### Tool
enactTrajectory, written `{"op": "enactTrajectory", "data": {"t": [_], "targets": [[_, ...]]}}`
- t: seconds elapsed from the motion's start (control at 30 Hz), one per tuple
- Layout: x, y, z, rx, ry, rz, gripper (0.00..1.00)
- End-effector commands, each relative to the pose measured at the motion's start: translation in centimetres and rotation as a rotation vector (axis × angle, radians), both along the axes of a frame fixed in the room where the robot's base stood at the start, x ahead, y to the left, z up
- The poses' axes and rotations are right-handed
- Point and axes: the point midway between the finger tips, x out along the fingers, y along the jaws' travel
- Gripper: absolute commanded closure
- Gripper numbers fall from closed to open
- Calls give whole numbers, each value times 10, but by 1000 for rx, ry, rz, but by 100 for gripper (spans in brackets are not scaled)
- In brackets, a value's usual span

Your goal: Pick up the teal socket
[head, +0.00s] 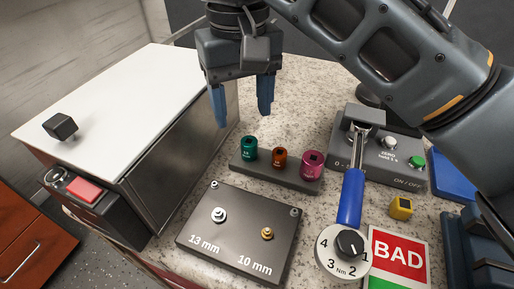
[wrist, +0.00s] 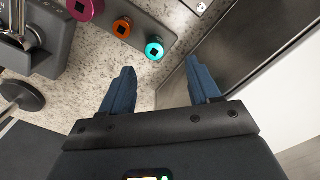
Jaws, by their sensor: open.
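The teal socket (head: 249,149) stands upright at the left end of a dark grey rack, beside an orange socket (head: 280,157) and a magenta socket (head: 312,164). My gripper (head: 242,120) is open and empty, pointing down, above and behind the rack. In the wrist view the teal socket (wrist: 154,48) lies just beyond my fingertips (wrist: 160,65), roughly centred between the two blue fingers and apart from them. Its round top with a square hole shows there.
A dark cabinet with a white top (head: 130,95) stands close on the left. A black plate with bolts (head: 240,232) lies in front of the rack (head: 270,176). A torque wrench with a blue handle (head: 351,198) and a grey tester (head: 385,158) are on the right.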

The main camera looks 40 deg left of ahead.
Motion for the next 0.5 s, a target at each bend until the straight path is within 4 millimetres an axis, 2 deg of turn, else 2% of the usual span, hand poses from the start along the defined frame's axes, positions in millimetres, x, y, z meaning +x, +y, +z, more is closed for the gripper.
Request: {"op": "enactTrajectory", "data": {"t": [0.03, 0.17, 0.5], "targets": [[0, 0, -8, 0, 0, 0, 38], [0, 0, -15, 0, 1, 0, 38], [2, -3, -49, -2, 1, -1, 38]]}}
